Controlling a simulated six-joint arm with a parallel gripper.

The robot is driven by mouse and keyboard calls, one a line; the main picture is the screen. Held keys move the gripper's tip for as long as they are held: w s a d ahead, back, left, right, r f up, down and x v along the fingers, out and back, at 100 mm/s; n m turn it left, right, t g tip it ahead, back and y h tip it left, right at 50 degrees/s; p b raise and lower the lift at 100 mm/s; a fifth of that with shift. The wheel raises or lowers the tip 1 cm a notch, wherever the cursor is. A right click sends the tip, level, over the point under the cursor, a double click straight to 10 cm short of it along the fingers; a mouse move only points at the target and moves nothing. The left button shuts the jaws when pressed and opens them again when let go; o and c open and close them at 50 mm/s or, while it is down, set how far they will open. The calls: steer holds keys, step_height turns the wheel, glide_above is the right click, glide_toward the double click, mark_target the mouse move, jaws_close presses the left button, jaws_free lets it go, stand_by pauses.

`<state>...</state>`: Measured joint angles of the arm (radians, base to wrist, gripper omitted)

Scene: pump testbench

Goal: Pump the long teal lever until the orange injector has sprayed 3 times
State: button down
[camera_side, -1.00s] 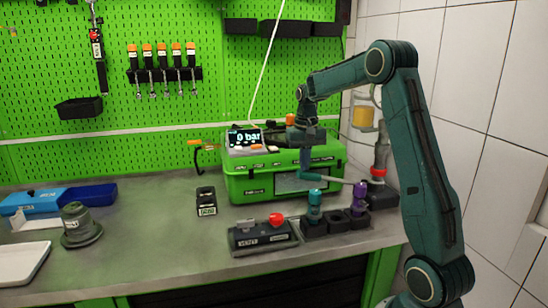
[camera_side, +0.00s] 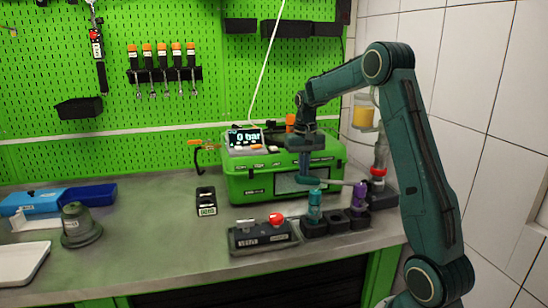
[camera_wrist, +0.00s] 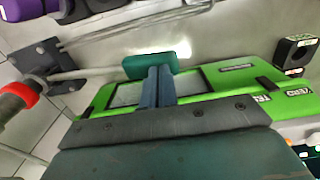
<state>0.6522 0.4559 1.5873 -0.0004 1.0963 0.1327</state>
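The long lever has a teal handle (camera_side: 312,181) on a grey rod. The rod runs right to the pump (camera_side: 379,168) with its red collar. In the wrist view the teal handle (camera_wrist: 182,50) lies across the fingertips. My gripper (camera_side: 304,177) points down at the handle from above. Its two fingers (camera_wrist: 158,70) are together and appear to touch the handle, with no visible gap between them. The green tester (camera_side: 250,184) stands behind, and its display (camera_side: 245,137) reads 0 bar. An orange piece (camera_side: 290,121), perhaps the orange injector, shows behind the tester's top. No spray is visible.
A black rack (camera_side: 338,222) with a teal injector (camera_side: 315,206) and a purple one (camera_side: 360,194) stands just below the lever. A dark box with a red knob (camera_side: 276,219) sits left of it. A small black holder (camera_side: 206,201) stands further left.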

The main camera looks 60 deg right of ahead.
mark_target(302, 181)
steer(key=shift+w+a+f, duration=0.1)
steer(key=shift+f, duration=1.15)
steer(key=shift+w+a+f, duration=0.1)
steer(key=shift+f, duration=1.1)
steer(key=shift+r, duration=0.1)
steer(key=shift+s+d+r, duration=0.15)
steer(key=shift+r, duration=1.45)
steer(key=shift+s+d+r, duration=0.15)
steer(key=shift+r, duration=1.45)
step_height(302, 181, up, 6)
